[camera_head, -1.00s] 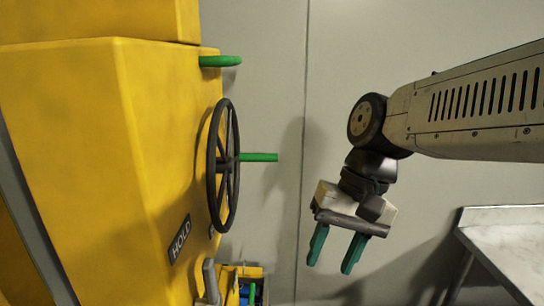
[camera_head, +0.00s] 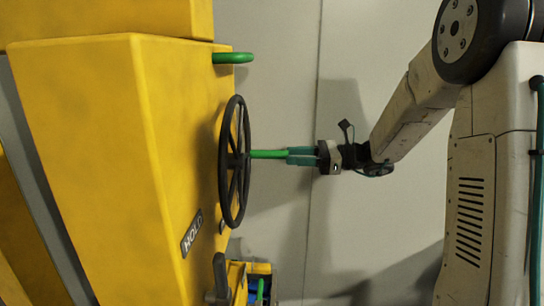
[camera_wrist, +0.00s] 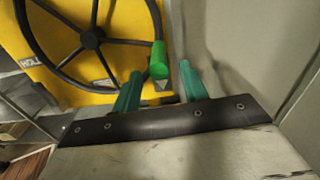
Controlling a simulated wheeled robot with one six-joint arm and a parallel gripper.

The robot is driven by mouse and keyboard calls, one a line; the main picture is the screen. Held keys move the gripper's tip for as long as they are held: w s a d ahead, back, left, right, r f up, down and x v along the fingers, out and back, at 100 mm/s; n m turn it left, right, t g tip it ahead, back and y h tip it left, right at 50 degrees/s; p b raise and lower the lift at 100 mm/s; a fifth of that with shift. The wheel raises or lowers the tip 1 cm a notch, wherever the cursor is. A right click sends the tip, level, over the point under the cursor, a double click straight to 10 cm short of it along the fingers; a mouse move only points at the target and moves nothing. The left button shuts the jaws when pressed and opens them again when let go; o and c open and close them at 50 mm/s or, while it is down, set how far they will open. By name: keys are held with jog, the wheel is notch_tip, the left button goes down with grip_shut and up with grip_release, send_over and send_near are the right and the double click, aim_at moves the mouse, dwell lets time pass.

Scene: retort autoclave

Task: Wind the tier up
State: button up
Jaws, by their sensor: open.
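A black spoked handwheel (camera_head: 223,160) stands on the side of the yellow machine (camera_head: 100,150). A green handle (camera_head: 266,154) sticks out from it to the right. My gripper (camera_head: 290,155) points left at the handle's free end, in line with it. In the wrist view the wheel (camera_wrist: 91,38) fills the upper left. The end of the green handle (camera_wrist: 158,62) shows between my two teal fingertips (camera_wrist: 160,72), which are open. I cannot tell whether either finger touches it.
A green bar (camera_head: 233,58) juts from the machine above the wheel. A HOLD plate (camera_head: 192,233) and a grey lever (camera_head: 220,278) are below it. A bin with blue and green things (camera_head: 262,268) is at the bottom. A plain wall (camera_head: 385,60) stands behind.

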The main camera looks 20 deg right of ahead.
aim_at(274, 155)
jog(key=x, duration=0.6)
jog(key=shift+a, duration=0.1)
grip_shut()
